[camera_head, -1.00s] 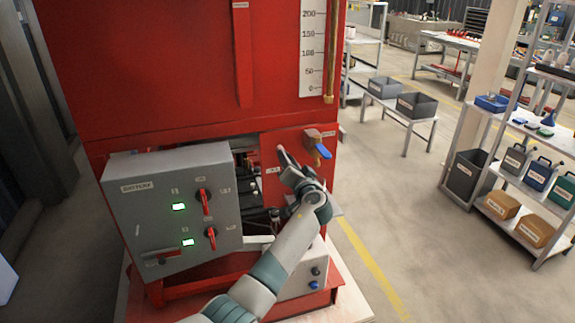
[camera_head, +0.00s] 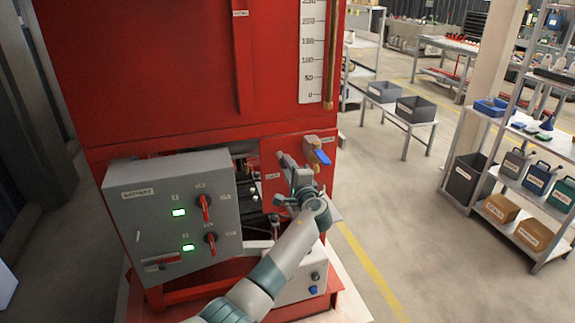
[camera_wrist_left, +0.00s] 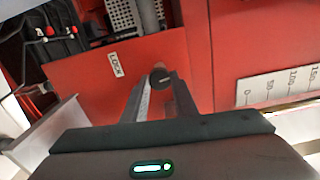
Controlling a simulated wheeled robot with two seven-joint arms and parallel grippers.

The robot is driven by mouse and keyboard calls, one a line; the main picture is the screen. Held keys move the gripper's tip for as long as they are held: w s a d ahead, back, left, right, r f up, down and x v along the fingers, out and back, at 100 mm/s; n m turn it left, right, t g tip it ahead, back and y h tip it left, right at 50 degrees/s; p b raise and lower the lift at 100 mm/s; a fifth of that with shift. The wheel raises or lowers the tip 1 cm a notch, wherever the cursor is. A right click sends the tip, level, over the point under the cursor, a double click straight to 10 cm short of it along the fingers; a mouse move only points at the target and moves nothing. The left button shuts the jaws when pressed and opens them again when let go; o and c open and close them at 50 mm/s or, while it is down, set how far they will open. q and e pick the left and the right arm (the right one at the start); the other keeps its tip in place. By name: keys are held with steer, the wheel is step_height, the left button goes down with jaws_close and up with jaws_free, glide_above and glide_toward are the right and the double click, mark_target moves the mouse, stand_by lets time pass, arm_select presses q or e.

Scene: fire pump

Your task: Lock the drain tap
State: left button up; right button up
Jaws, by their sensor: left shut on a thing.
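My left gripper (camera_head: 291,170) reaches to the red panel beside the drain tap (camera_head: 313,146), which has a blue lever (camera_head: 322,157). In the left wrist view its two fingers (camera_wrist_left: 160,88) are closed on a small round dark knob (camera_wrist_left: 161,77). The knob is close to a white label reading LOCK (camera_wrist_left: 117,63). The label also shows small in the head view, left of the fingers. The tap is right of the gripper; its blue lever does not show in the left wrist view. My right gripper is not in view.
A grey battery box (camera_head: 170,205) with two red switches and green lights stands left of the arm. A white level scale (camera_head: 312,50) is above the tap. Shelving (camera_head: 520,180) with containers is at the right. The floor between is clear.

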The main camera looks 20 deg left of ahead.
arm_select(q)
steer(key=shift+m+p, duration=0.35)
steer(key=shift+m, duration=0.65)
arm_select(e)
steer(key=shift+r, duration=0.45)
arm_select(q)
steer(key=shift+f, duration=0.1)
steer(key=o, duration=1)
steer(key=shift+d, duration=0.1)
steer(key=shift+o, duration=0.2)
steer(key=b+v, duration=0.4)
steer(key=v, duration=1.3)
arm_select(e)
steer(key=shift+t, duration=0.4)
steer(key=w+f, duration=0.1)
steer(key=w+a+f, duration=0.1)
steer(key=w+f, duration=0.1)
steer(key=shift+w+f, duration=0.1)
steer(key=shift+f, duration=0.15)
